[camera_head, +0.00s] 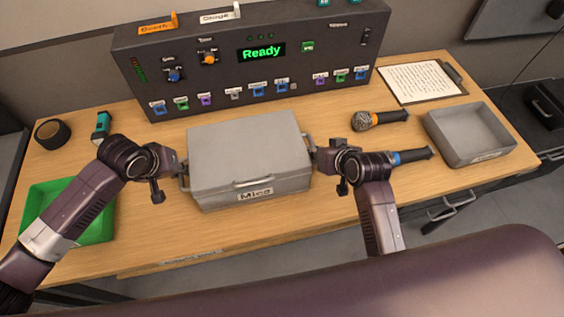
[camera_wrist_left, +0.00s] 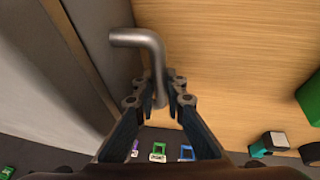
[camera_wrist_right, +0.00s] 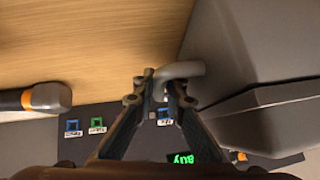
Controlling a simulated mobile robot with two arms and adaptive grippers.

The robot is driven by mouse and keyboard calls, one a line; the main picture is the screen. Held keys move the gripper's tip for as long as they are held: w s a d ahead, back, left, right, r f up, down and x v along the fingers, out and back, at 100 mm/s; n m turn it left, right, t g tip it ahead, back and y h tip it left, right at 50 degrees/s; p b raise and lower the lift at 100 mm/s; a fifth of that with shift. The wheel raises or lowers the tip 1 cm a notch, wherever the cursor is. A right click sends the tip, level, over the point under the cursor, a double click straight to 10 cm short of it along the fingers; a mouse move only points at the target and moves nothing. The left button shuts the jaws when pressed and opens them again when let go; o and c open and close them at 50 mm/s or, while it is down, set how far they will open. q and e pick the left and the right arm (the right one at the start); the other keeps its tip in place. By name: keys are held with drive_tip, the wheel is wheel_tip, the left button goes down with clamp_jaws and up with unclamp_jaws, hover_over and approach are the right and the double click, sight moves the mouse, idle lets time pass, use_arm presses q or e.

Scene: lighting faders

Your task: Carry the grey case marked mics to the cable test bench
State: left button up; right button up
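The grey case (camera_head: 250,150) marked "Mics" is upright on the wooden table, in front of the console. It has a bar handle at each end. My left gripper (camera_head: 178,172) is at its left end, with its fingers closed around the left handle (camera_wrist_left: 152,52). My right gripper (camera_head: 322,160) is at its right end, with its fingers closed around the right handle (camera_wrist_right: 184,70). The case wall also shows in the left wrist view (camera_wrist_left: 45,70) and the right wrist view (camera_wrist_right: 245,60). No cable test bench can be identified; a label on the table's front edge is unreadable.
A console (camera_head: 215,72) showing "Ready" stands behind the case. Left are a green tray (camera_head: 97,228), a dark roll (camera_head: 52,133) and a teal-topped item (camera_head: 102,124). Right are two microphones (camera_head: 385,118), a grey tray (camera_head: 440,142) and a clipboard (camera_head: 455,73). A strip before the case is clear.

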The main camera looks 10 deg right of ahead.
use_arm(q)
drive_tip(key=o, duration=0.3)
drive_tip(key=shift+s+r, duration=0.15)
use_arm(e)
drive_tip(key=o, duration=0.3)
drive_tip(key=shift+s+r, duration=0.15)
use_arm(q)
drive_tip(key=shift+r, duration=0.3)
drive_tip(key=v, duration=0.7)
drive_tip(key=shift+s+r, duration=0.1)
drive_tip(key=shift+s, duration=0.1)
use_arm(e)
drive_tip(key=v, duration=1.2)
